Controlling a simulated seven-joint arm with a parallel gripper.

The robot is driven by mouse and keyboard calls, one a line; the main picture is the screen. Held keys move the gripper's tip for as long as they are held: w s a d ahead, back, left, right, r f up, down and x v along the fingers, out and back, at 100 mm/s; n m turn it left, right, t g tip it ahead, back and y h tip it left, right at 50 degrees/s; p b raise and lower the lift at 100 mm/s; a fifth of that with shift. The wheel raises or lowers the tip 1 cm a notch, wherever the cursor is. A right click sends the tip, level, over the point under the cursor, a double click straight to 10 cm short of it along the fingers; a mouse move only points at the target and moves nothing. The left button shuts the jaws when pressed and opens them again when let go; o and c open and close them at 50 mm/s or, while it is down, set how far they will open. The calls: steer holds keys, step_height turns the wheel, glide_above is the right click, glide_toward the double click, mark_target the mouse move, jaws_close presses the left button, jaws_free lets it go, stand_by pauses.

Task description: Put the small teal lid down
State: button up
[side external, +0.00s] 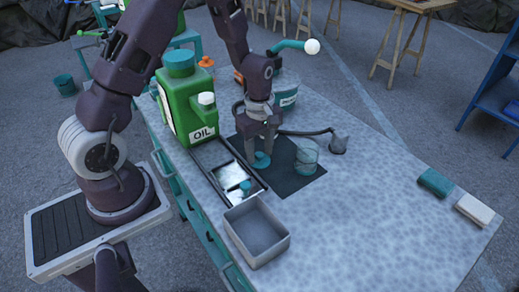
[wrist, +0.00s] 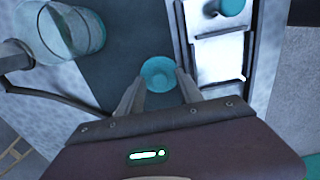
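The small teal lid (wrist: 159,73) is round and shows between my fingertips in the wrist view. In the side view the lid (side external: 262,160) is at the lower end of my gripper (side external: 262,150), over the dark mat (side external: 290,182). My gripper (wrist: 159,82) points down, and its two fingers meet the lid's opposite edges, so it looks shut on the lid. I cannot tell whether the lid touches the mat.
A black-framed tray (side external: 226,180) with pale panels and a teal knob (side external: 245,187) lies beside the mat. A dark cable (wrist: 55,95) runs behind the jar. The table's right side is mostly clear.

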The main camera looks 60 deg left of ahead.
step_height(320, 180, up, 12)
step_height(320, 180, up, 5)
steer(key=m+t, duration=0.1)
steer(key=m, duration=0.2)
glide_above(259, 154)
steer(key=s+d, duration=0.2)
steer(key=s+d+r+m+t, duration=0.2)
steer(key=s+d+r+m, duration=0.1)
steer(key=s+m, duration=0.4)
steer(key=s+d+r+m+t, duration=0.2)
steer(key=s+r+m, duration=0.4)
steer(key=s+m, duration=0.2)
steer(key=s, duration=0.2)
steer(key=shift+s+d+r+t, duration=0.2)
steer(key=shift+s+d+t, duration=0.1)
steer(key=shift+s+d, duration=0.1)
